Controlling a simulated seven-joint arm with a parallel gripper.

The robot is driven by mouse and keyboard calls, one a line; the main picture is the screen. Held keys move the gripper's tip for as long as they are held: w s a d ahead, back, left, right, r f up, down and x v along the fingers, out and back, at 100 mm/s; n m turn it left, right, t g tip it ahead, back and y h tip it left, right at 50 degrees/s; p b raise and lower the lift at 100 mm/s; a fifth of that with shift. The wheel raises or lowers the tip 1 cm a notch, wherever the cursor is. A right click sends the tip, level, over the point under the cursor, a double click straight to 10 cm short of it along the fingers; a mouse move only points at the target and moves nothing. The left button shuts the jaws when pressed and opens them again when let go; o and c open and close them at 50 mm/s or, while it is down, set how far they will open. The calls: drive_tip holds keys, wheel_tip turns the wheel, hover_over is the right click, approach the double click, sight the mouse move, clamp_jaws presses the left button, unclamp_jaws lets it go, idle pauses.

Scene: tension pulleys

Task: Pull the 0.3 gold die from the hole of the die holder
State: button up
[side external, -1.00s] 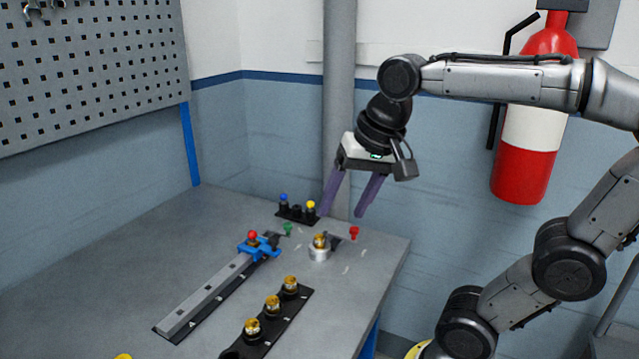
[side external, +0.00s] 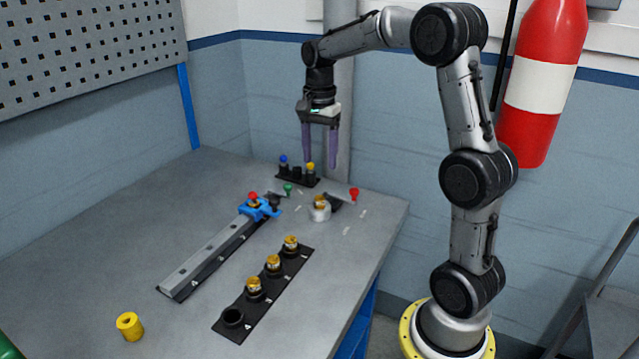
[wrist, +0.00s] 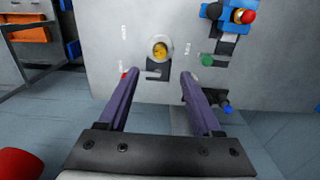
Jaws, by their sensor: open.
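A gold die (side external: 320,203) sits in a silver round holder (side external: 320,214) at the far right of the table. In the wrist view the gold die (wrist: 160,50) shows inside the silver ring (wrist: 148,57), just beyond the fingertips. More gold-topped pieces (side external: 273,263) stand in a black numbered strip (side external: 262,303). I cannot read a 0.3 mark on any piece, nor tell for sure which base is the die holder. My gripper (side external: 319,166) is open and empty, pointing down above the back of the table. Its purple fingers also show in the wrist view (wrist: 158,78).
A small black rack (side external: 297,178) with blue and yellow knobs stands behind. A grey rail (side external: 208,257) with a blue clamp (side external: 259,209) lies left. A red knob (side external: 354,194) is right of the silver holder. A yellow cylinder (side external: 130,326) stands at front left.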

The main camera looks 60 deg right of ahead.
sight(320, 197)
wheel_tip(320, 197, down, 11)
drive_tip(key=shift+r, duration=0.15)
idle(0.4)
clamp_jaws()
